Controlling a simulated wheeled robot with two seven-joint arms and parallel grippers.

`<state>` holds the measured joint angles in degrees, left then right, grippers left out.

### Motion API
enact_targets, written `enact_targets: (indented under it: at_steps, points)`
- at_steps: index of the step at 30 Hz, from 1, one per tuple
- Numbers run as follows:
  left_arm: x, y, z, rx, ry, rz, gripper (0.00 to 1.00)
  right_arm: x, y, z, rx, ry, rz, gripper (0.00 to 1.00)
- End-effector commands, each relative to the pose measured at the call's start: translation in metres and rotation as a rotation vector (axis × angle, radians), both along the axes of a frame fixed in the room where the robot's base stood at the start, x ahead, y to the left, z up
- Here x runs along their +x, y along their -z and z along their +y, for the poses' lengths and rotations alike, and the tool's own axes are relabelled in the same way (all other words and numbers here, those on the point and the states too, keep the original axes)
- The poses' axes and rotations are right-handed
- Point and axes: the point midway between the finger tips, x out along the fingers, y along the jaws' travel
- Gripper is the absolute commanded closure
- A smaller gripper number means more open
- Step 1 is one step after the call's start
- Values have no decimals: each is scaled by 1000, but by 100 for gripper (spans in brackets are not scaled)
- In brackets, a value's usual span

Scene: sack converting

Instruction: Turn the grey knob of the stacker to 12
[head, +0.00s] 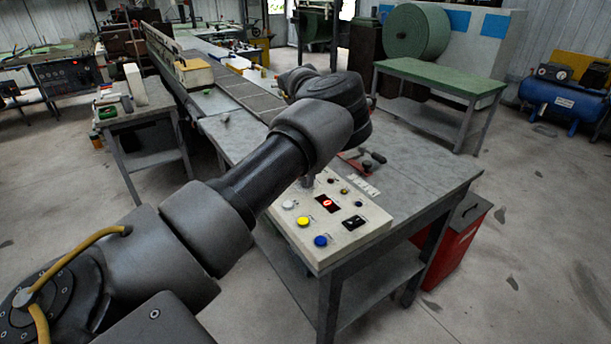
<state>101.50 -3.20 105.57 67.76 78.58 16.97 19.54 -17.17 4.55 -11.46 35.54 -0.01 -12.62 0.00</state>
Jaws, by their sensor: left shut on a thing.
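The stacker's control panel (345,248) is a pale sloped box on the grey table. A small display (326,202) on it glows red, but its figure is too small to read. My left arm reaches over the panel from the left. My left gripper (308,181) points down at the panel's far left part, just behind the display, mostly hidden by my own arm. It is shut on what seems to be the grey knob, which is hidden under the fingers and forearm. The knob's pointer and scale cannot be made out. My right gripper is out of view.
The panel also carries a white button (289,204), a yellow button (302,221), a blue button (320,240) and a black switch (353,222). A red-handled tool (368,161) lies behind it. A red cabinet (455,243) stands at the table's right.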

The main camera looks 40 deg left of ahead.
Motion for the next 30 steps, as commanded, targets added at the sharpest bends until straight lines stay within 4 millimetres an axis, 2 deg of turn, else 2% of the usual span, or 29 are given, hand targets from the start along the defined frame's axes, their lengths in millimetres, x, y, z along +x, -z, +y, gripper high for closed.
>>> enact_targets:
  at_steps: [8,9,14,23,26,30]
  points:
    - [1,-2,1,4,-1,-5,98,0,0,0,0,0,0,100]
    - [1,-2,1,4,-1,-5,74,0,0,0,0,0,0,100]
    - [1,-1,1,4,-1,-3,54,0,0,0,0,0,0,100]
    - [1,-2,0,2,-1,-2,54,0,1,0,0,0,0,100]
    - [1,-9,1,3,-2,-4,54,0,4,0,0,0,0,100]
    - [2,-33,0,2,-1,-7,54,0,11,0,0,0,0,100]
